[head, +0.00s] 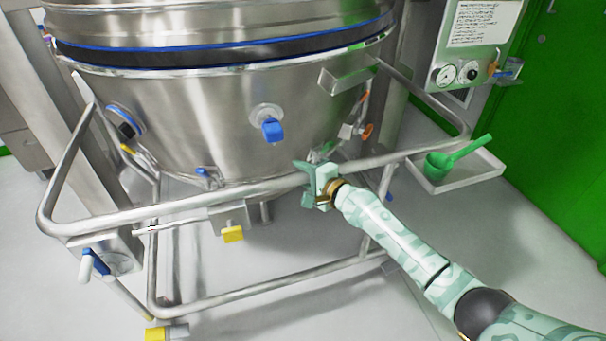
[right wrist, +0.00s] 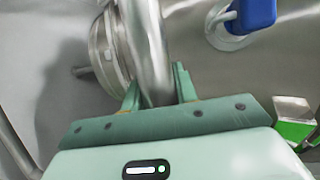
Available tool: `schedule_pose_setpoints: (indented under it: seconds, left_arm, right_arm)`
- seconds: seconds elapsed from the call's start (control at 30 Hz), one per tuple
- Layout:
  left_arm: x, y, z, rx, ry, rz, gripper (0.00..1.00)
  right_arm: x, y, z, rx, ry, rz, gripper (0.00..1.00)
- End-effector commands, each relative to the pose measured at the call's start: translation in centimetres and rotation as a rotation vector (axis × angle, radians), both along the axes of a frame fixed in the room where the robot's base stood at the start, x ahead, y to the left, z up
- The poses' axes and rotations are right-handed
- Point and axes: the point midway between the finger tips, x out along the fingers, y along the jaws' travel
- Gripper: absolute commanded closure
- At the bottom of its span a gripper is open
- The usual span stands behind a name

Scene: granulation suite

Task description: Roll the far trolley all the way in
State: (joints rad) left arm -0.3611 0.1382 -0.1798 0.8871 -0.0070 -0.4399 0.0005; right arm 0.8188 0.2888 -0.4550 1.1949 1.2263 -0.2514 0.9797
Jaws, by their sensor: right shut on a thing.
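The trolley is a tubular steel frame (head: 250,191) around a large conical steel bowl (head: 215,110) in the head view. My right gripper (head: 312,178) is shut on the front rail of the trolley, right of its middle. In the right wrist view the rail (right wrist: 147,45) passes between the two fingers of the gripper (right wrist: 157,88). The trolley's lower bar (head: 270,295) runs close above the floor, with a yellow-tagged caster (head: 165,331) at the front left corner. My left gripper is not in view.
A steel column (head: 60,110) stands at the left. A control panel (head: 475,45) with gauges hangs at the upper right by a green door (head: 570,120). A tray (head: 468,170) with a green scoop (head: 455,155) sits at the right. Grey floor in front is clear.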

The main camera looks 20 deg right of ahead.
Motion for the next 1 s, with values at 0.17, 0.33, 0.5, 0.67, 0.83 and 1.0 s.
schedule_pose_setpoints:
  seconds: [0.17, 0.33, 0.5, 0.67, 0.83, 1.0]
  left_arm:
    - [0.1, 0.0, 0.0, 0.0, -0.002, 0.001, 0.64]
    - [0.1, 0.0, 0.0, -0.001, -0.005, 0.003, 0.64]
    - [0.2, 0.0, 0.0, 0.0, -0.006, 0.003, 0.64]
    - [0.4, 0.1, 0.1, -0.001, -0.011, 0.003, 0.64]
    - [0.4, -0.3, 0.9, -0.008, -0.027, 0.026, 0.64]
    - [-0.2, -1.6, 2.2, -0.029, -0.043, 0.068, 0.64]
  right_arm:
    - [0.3, 0.0, 1.0, 0.005, -0.016, -0.003, 1.0]
    - [0.3, -0.1, 1.0, 0.005, -0.017, -0.004, 0.5]
    - [0.2, -0.1, 0.6, 0.003, -0.012, -0.003, 0.5]
    - [-0.1, -0.2, 0.6, 0.001, -0.009, -0.002, 0.5]
    - [-2.3, -1.2, 1.5, 0.0, -0.012, -0.003, 0.5]
    - [-6.4, -3.2, 2.6, -0.001, -0.013, -0.003, 0.5]
